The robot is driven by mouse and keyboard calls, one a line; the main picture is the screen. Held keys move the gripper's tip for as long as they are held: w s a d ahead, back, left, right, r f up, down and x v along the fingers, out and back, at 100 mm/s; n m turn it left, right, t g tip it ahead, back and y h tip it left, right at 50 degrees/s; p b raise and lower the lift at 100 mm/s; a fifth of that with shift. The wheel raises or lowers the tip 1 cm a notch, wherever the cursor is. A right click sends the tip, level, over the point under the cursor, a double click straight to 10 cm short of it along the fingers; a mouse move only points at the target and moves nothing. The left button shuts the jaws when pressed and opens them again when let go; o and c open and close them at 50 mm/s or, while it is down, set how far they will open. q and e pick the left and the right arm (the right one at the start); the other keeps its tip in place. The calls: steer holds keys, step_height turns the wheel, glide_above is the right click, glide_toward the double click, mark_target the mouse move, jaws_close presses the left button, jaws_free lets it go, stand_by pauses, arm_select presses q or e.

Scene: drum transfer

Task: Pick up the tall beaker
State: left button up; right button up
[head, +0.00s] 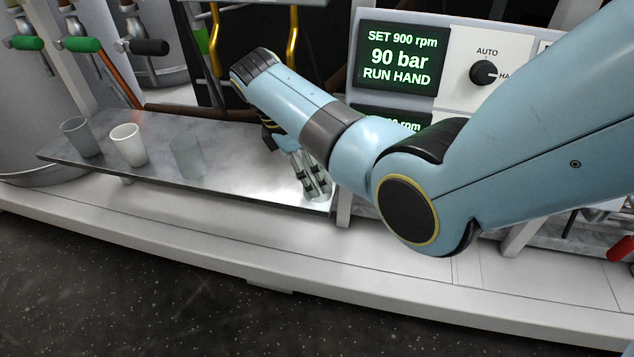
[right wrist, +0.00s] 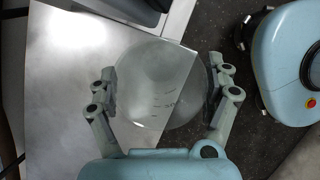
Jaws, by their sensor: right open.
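A clear glass beaker (right wrist: 160,88) with graduation marks stands between the fingers of my right gripper (right wrist: 164,92) in the right wrist view, seen from above. The fingers are spread on both sides of it; I cannot tell whether they touch it. In the head view my right gripper (head: 314,184) points down at the right end of the metal shelf (head: 235,187), and the beaker there is barely visible behind the fingers. My left gripper is not in view.
Left along the shelf stand a faint clear glass vessel (head: 187,157), a white cup (head: 128,145) and a grey cup (head: 80,138). A control panel (head: 398,60) with a lit display rises behind my right arm. The shelf's front edge is close to the gripper.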

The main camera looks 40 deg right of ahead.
steer(key=shift+s+d+f, duration=0.1)
steer(key=shift+d+f, duration=0.1)
steer(key=shift+f, duration=0.35)
steer(key=c, duration=1.1)
steer(key=shift+r, duration=0.15)
